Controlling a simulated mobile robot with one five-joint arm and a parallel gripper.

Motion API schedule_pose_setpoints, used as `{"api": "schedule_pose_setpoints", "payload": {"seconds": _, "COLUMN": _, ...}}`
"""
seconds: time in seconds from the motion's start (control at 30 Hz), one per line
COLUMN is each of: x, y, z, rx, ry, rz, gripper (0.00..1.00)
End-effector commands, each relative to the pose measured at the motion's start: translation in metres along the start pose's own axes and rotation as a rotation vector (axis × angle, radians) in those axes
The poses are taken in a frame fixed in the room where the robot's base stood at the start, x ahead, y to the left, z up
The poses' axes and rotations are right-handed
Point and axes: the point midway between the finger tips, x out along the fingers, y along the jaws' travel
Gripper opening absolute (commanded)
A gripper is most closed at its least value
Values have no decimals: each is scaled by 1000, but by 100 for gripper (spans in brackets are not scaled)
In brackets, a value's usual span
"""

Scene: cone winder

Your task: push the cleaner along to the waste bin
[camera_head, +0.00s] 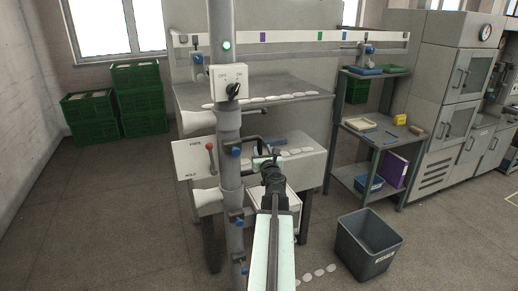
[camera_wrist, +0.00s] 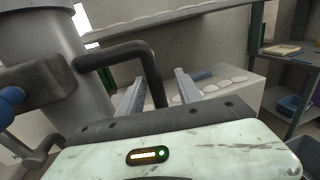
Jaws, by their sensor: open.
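The cleaner looks to be the upright grey tube (camera_head: 229,150) with pale cone-shaped nozzles on its left side. It carries a switch box (camera_head: 228,82), a green light, and a FREE/HOLD plate (camera_head: 187,158) whose red-knobbed lever points up. A black bent handle (camera_head: 250,139) sticks out to its right. In the wrist view the handle's (camera_wrist: 153,75) downward end stands between my open fingers; I cannot tell contact. My gripper (camera_head: 268,160) is just right of the tube, and its fingers also show in the wrist view (camera_wrist: 160,92). The grey waste bin (camera_head: 352,263) stands on the floor at lower right.
A machine with pale shelves (camera_head: 300,82) stands behind the tube, with white oval pieces along its ledges. Similar ovals (camera_head: 316,274) lie on the floor left of the bin. A shelf rack (camera_head: 375,131) and cabinets stand right; green crates (camera_head: 138,99) left. Floor at left is clear.

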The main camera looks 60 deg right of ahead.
Motion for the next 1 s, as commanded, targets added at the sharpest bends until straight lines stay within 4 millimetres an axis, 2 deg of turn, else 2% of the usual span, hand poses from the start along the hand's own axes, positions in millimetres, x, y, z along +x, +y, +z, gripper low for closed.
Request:
{"api": "schedule_pose_setpoints", "payload": {"seconds": 0.1, "x": 12, "y": 0, "z": 0, "rx": 0, "ry": 0, "rz": 5, "gripper": 41}}
{"api": "schedule_pose_setpoints", "payload": {"seconds": 0.37, "x": 13, "y": 4, "z": 0, "rx": 0, "ry": 0, "rz": 10, "gripper": 41}}
{"api": "schedule_pose_setpoints", "payload": {"seconds": 0.47, "x": 13, "y": 4, "z": 0, "rx": 0, "ry": 0, "rz": 10, "gripper": 16}}
{"api": "schedule_pose_setpoints", "payload": {"seconds": 0.5, "x": 13, "y": 4, "z": 0, "rx": 0, "ry": 0, "rz": 10, "gripper": 5}}
{"api": "schedule_pose_setpoints", "payload": {"seconds": 0.53, "x": 13, "y": 4, "z": 0, "rx": 0, "ry": 0, "rz": 10, "gripper": 0}}
{"api": "schedule_pose_setpoints", "payload": {"seconds": 1.0, "x": 12, "y": 3, "z": 0, "rx": 0, "ry": 0, "rz": 10, "gripper": 0}}
